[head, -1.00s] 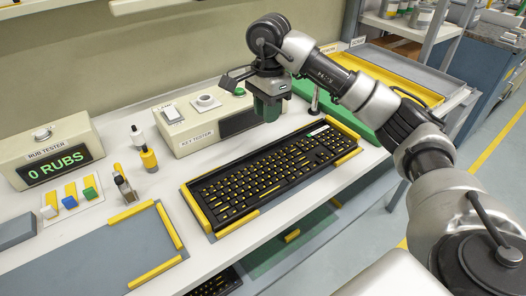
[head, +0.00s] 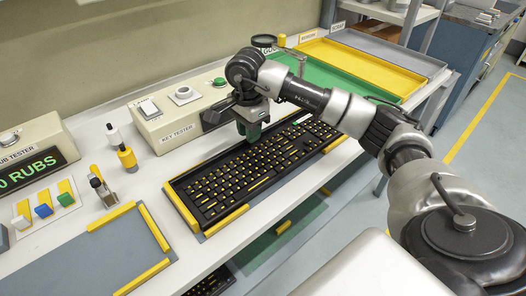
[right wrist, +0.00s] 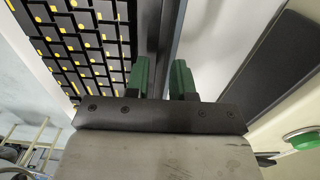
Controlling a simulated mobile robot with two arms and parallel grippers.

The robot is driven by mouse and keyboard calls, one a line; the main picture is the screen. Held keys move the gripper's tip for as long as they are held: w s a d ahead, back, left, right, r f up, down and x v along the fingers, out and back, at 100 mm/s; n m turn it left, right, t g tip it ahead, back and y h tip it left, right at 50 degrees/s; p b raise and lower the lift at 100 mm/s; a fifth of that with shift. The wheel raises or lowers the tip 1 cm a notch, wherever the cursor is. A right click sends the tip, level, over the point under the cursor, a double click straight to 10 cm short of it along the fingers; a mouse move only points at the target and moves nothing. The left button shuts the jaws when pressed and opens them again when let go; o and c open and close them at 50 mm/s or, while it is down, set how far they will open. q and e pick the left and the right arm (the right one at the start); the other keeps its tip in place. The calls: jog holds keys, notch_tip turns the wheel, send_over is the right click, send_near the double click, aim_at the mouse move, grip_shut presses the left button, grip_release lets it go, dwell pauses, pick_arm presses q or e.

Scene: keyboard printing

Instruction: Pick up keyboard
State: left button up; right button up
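The black keyboard (head: 248,172) with yellow-marked keys lies flat on the white bench, with yellow guide strips at its sides. My right gripper (head: 252,132) points down at the keyboard's far long edge, near its middle. In the right wrist view the two green fingertips (right wrist: 162,80) are apart. The keyboard (right wrist: 88,45) lies to the left there, and its dark edge runs behind the gap between the fingers. I cannot tell whether either finger touches it. My left gripper is not in view.
The key tester (head: 182,112) stands just behind the keyboard, close to my right gripper. The rub tester (head: 35,150) and a grey mat (head: 95,255) are at left. A green tray (head: 320,75) and a yellow tray (head: 365,68) are at the back right. Another keyboard (head: 212,284) lies below the bench top.

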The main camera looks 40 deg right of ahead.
jog(key=shift+f, duration=0.85)
jog(key=shift+c, duration=0.3)
grip_shut()
jog(key=shift+r, duration=0.2)
jog(key=shift+r, duration=0.25)
notch_tip(320, 180, up, 4)
jog(key=shift+d+f, duration=0.1)
jog(key=shift+f, duration=0.05)
jog(key=s+d+r+b, duration=0.1)
jog(key=s+d+r, duration=0.5)
jog(key=s, duration=0.3)
jog(key=shift+d+r, duration=0.25)
jog(key=shift+d, duration=0.3)
